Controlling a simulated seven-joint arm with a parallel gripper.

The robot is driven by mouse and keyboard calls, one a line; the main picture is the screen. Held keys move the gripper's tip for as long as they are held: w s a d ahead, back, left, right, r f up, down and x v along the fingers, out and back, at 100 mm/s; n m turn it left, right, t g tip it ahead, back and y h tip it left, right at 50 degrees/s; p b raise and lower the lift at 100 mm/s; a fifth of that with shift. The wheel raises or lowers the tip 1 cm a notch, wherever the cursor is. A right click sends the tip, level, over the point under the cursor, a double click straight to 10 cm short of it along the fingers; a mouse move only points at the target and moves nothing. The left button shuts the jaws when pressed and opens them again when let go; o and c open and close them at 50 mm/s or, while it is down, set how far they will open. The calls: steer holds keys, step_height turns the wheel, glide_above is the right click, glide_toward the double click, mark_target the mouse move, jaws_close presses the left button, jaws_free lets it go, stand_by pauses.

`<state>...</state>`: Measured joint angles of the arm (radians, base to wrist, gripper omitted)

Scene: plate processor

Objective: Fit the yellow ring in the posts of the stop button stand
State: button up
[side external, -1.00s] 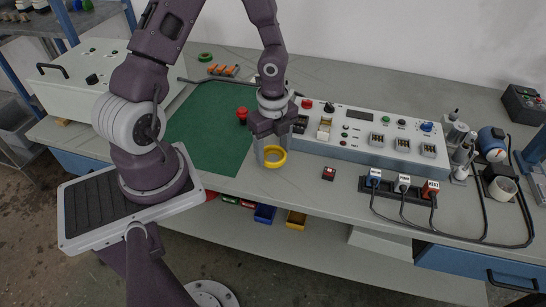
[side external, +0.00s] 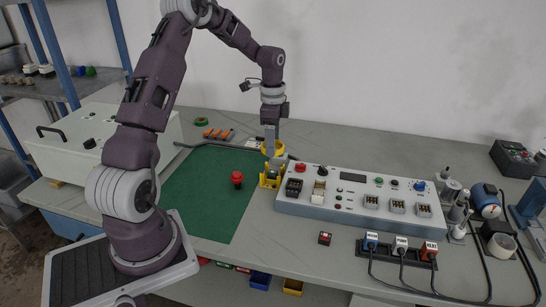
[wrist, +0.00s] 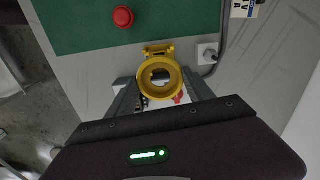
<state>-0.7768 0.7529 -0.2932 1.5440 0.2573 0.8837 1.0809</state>
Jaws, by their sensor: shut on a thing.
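My gripper (side external: 271,146) points down and is shut on the yellow ring (side external: 279,149). In the wrist view the ring (wrist: 160,75) lies between my two fingers, its round opening facing the camera. The yellow stop button stand (side external: 269,182) is on the bench between the green mat and the grey control panel. The ring is held above the stand, with a small gap seeming to show in the side view. In the wrist view the ring hides most of the stand (wrist: 158,49), so I cannot tell how the posts line up. A red stop button (side external: 237,178) sits on the mat.
The control panel (side external: 350,203) with switches and buttons stands close right of the stand. The green mat (side external: 205,205) is mostly clear. A green ring (side external: 200,121) and orange parts (side external: 218,133) lie behind. A white socket (wrist: 207,53) and grey cable are near the stand.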

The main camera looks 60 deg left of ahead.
glide_above(273, 172)
steer(key=shift+f, duration=2.85)
steer(key=shift+f, duration=0.95)
steer(key=o, duration=1.4)
steer(key=shift+r, duration=0.15)
